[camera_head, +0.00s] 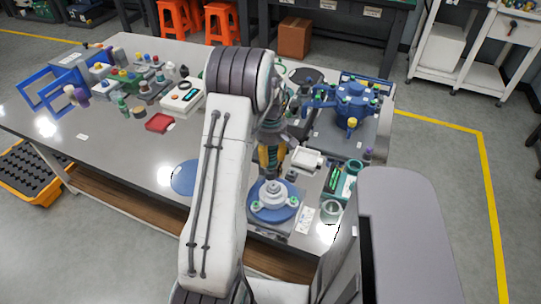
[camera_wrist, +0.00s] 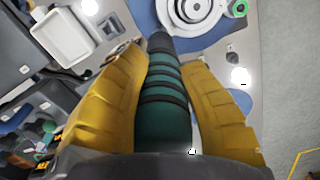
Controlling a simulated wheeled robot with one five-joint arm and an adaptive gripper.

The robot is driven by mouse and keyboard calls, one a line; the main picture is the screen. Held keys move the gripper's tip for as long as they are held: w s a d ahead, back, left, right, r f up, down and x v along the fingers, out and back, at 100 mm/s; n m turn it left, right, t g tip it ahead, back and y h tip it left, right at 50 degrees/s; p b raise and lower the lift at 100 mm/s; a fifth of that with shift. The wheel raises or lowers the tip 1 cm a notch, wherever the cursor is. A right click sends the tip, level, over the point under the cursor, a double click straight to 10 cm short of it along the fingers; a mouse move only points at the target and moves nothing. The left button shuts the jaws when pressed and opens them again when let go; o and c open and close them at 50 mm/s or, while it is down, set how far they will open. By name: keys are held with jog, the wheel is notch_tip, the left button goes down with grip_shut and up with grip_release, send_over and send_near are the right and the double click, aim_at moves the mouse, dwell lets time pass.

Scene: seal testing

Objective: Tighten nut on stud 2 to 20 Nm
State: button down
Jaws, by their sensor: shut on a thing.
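My gripper (camera_head: 271,158) is over the front of the table, partly hidden by my arm. In the wrist view its yellow fingers (camera_wrist: 158,95) are shut around a teal, black-ringed tool handle (camera_wrist: 167,100). The tool's dark tip (camera_wrist: 158,42) points toward the flange fixture and overlaps its blue plate in the picture; I cannot tell whether they touch. The fixture, a pale stepped flange (camera_head: 272,193) on a round blue plate (camera_head: 272,213), stands just in front of my gripper. Green nuts (camera_head: 294,208) sit around it; one also shows in the wrist view (camera_wrist: 238,8). Stud numbers are not readable.
A white tray (camera_head: 307,158), a green device (camera_head: 334,180) and a grey cup (camera_head: 331,212) stand close on the right. A blue pump-like assembly (camera_head: 350,105) is behind them. A flat blue disc (camera_head: 185,178) lies left of my arm. The table's left front is mostly clear.

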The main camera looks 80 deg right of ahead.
jog(key=shift+f, duration=0.3)
dwell(0.9)
jog(key=shift+r, duration=0.15)
jog(key=shift+r+p, duration=1.5)
jog(key=shift+r, duration=0.9)
